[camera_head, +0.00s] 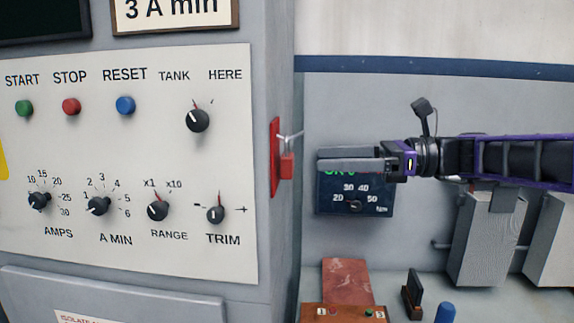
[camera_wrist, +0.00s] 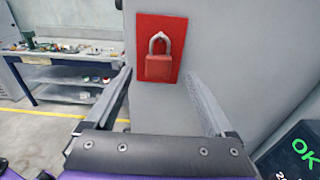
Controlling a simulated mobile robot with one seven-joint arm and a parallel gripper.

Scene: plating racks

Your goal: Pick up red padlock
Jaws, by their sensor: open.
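The red padlock (camera_head: 287,166) hangs by its pale shackle on a red plate (camera_head: 275,158) on the side of the grey cabinet. In the wrist view the padlock (camera_wrist: 159,67) hangs upright on the red plate (camera_wrist: 143,28), ahead of and between the open fingers in the picture. My gripper (camera_head: 322,161) comes from the right, level with the padlock. It is open and empty, with its fingertips a short way right of the padlock. In the wrist view both fingers of my gripper (camera_wrist: 159,83) show, apart from the padlock.
The cabinet (camera_head: 125,165) has buttons and knobs on its front. A dark meter box (camera_head: 340,203) is behind my gripper. Below are a reddish block (camera_head: 347,281), a brown box (camera_head: 343,312) and a blue cylinder (camera_head: 445,313). A workbench (camera_wrist: 65,60) stands far left in the wrist view.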

